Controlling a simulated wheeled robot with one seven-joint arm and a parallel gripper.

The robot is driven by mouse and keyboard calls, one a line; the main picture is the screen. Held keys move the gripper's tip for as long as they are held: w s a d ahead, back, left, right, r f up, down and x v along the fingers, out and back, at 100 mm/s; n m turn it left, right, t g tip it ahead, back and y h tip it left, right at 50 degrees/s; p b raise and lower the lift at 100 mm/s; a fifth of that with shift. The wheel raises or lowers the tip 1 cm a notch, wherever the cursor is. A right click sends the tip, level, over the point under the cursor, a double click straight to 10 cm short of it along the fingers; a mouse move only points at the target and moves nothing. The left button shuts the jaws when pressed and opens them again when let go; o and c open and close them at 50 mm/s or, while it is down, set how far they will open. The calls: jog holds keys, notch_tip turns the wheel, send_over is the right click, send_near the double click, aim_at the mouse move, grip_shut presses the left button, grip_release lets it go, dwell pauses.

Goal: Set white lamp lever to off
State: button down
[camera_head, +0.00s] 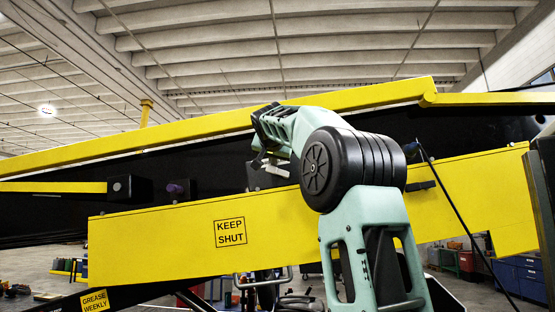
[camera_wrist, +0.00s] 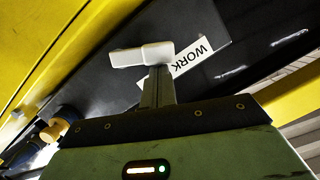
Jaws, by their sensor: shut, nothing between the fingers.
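The white lever (camera_wrist: 141,54) shows in the wrist view as a pale bar lying roughly sideways, in front of a dark panel (camera_wrist: 215,30). A white label reading WORK (camera_wrist: 191,61) is on the panel just right of it. My gripper (camera_wrist: 158,74) is shut, with its fingertips right at the right end of the lever; whether they touch it I cannot tell. In the head view my gripper (camera_head: 262,163) is at the dark side of the loader, above the yellow beam. The lever cannot be made out clearly there. Any off marking is not visible.
A yellow beam marked KEEP SHUT (camera_head: 160,248) runs below my gripper, and a yellow rail (camera_head: 330,102) runs above. A purple knob (camera_head: 176,189) and a black box (camera_head: 129,188) sit to the left.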

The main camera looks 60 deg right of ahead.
jog(key=shift+w+a+f+n+g+h+b, duration=0.2)
jog(key=shift+w+f+n+g+b, duration=0.2)
jog(key=shift+n, duration=0.6)
jog(key=shift+w+a+f+n+g+h+b, duration=0.25)
jog(key=shift+f+n, duration=0.25)
jog(key=shift+n, duration=0.5)
jog(key=shift+d, duration=0.1)
jog(key=s+a+r, duration=0.3)
jog(key=a+r, duration=0.3)
jog(key=a, duration=0.3)
jog(key=shift+s+r, duration=0.15)
jog(key=shift+s, duration=0.2)
